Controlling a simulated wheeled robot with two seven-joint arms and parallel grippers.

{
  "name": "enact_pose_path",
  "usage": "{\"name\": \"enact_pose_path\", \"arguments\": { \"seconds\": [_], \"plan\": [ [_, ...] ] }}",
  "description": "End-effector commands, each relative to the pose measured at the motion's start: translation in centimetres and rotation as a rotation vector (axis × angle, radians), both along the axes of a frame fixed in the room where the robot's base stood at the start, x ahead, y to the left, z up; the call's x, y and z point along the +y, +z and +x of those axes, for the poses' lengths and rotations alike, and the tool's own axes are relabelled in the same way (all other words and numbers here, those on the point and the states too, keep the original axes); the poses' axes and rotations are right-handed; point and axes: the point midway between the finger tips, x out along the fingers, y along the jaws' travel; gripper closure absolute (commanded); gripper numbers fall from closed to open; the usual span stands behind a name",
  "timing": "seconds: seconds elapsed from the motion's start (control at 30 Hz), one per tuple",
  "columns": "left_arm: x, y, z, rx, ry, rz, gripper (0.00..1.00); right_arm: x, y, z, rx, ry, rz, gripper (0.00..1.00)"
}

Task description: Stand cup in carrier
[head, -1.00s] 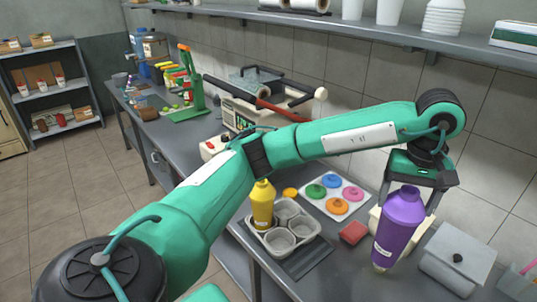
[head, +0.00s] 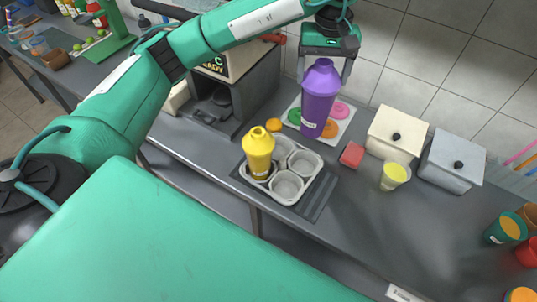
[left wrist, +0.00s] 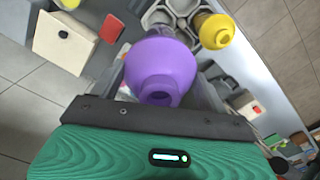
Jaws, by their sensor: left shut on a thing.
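The purple cup (head: 319,98), shaker-shaped with a narrow top, is upright in my left gripper (head: 325,70), which is shut on it. In the head view it overlaps the mat of coloured lids and appears raised above the counter, behind and right of the carrier. The grey carrier (head: 281,167) has several round compartments. A yellow cup (head: 258,153) stands in its left one; the others in view look empty. In the left wrist view the purple cup (left wrist: 160,70) is between the fingers, with the yellow cup (left wrist: 214,30) beyond. My right gripper is not in view.
A mat of coloured lids (head: 343,128) lies behind the carrier. A red block (head: 352,154), a clear cup of yellow juice (head: 395,175) and two lidded boxes (head: 396,133) (head: 452,160) stand to the right. The front right counter (head: 370,225) is clear.

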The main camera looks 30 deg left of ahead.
Motion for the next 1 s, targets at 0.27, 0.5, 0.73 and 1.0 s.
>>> {"name": "enact_pose_path", "arguments": {
  "seconds": [0.27, 0.5, 0.73, 1.0],
  "plan": [
    [-0.1, -2.2, -0.1, 0.004, -0.002, -0.002, 0.84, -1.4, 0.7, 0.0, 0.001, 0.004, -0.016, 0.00],
    [-0.1, -6.0, -0.1, 0.004, -0.001, -0.002, 0.84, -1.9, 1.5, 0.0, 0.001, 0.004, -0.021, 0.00],
    [-0.1, -10.6, -0.1, 0.004, -0.001, -0.001, 0.84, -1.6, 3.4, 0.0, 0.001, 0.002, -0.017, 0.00],
    [-0.1, -15.3, 0.0, 0.000, 0.000, -0.001, 0.84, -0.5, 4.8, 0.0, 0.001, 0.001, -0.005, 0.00]
  ]
}}
